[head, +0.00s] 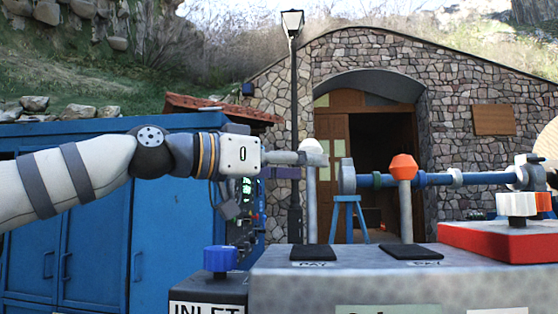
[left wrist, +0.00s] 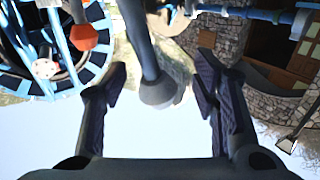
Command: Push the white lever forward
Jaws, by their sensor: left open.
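The white lever (head: 311,153) stands upright on the grey console in the head view, a grey post with a pale rounded knob. In the left wrist view its knob (left wrist: 158,91) looks grey in shade and lies between the two fingers, with space on both sides. My left gripper (head: 298,160) reaches in from the left at knob height, its fingers open around the knob. The dark finger pads (left wrist: 160,77) show apart in the left wrist view. I see no contact with the knob. My right gripper is not in view.
An orange-knobbed lever (head: 404,168) stands to the right, in front of a blue horizontal shaft (head: 436,180). A red box with a white knob (head: 517,205) sits at the right. A blue knob (head: 220,259) is at the console's left. Blue cabinets (head: 95,245) stand behind my arm.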

